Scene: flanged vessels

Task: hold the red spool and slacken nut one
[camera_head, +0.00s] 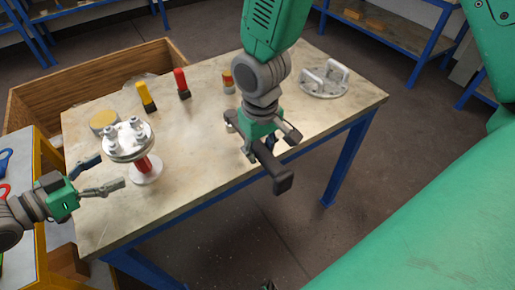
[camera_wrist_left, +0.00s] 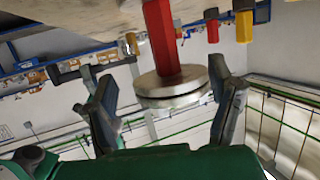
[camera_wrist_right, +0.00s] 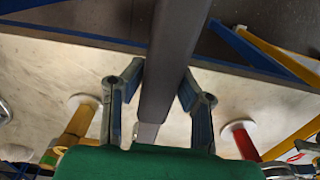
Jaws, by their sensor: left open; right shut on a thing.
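The red spool (camera_head: 145,164) stands upright on the table at the left, between a round base flange and a top flange (camera_head: 128,146) carrying several bolts and nuts. I cannot tell which is nut one. My left gripper (camera_head: 111,171) is open beside the spool, its fingers pointing at it. In the left wrist view the red spool (camera_wrist_left: 162,42) and a flange (camera_wrist_left: 172,88) appear between and beyond the open fingers, with nothing clamped. My right gripper (camera_wrist_right: 162,80) is shut on a long dark tool (camera_wrist_right: 170,45), held at the table's front edge; the tool's end (camera_head: 284,183) hangs past that edge.
A yellow-handled item (camera_head: 146,97) and a red-handled item (camera_head: 181,83) stand at the back. A red-and-yellow piece (camera_head: 228,82) is behind my right arm.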

